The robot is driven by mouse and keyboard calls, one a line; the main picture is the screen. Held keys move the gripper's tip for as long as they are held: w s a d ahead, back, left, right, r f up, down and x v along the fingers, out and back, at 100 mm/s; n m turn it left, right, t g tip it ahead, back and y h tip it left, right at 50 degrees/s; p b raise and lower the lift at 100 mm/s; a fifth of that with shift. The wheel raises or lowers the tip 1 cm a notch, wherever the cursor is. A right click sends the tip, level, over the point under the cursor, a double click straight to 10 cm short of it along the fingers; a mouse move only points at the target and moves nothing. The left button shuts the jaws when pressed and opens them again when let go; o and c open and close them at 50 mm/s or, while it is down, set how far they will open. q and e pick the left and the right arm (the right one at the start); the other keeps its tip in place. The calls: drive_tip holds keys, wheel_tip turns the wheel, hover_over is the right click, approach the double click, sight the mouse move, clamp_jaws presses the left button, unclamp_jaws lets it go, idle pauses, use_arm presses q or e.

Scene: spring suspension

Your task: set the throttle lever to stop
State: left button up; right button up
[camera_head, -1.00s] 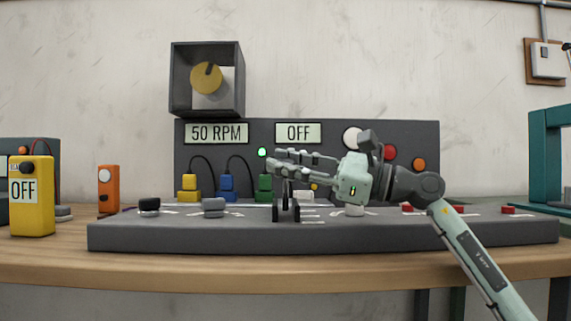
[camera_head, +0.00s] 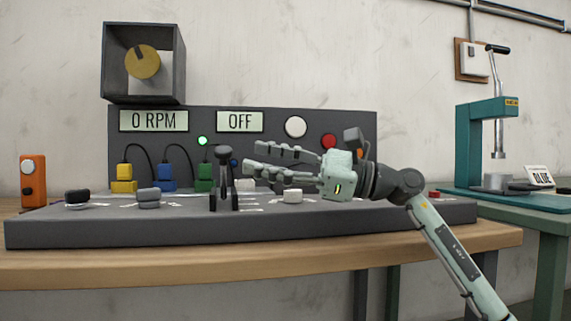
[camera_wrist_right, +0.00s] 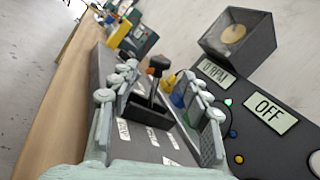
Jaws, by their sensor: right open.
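The throttle lever (camera_head: 223,181) is black with a rounded knob, in a dark slotted base on the grey console. It stands upright in the head view. My right gripper (camera_head: 250,160) is open just right of the lever, its fingers pointing left. In the right wrist view the lever (camera_wrist_right: 157,80) shows between the two spread fingers of the right gripper (camera_wrist_right: 161,72), and I see no finger closed on it. The RPM display (camera_head: 154,121) reads 0 RPM. The other display (camera_head: 240,122) reads OFF. My left gripper is out of view.
The console (camera_head: 120,232) carries grey and black knobs left of the lever and a white one (camera_head: 292,196) right of it. Yellow, blue and green plugs stand behind. A dial box (camera_head: 144,62) sits above. A teal press (camera_head: 487,140) stands at right.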

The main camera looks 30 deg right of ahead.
drive_tip(key=shift+v, duration=2.2)
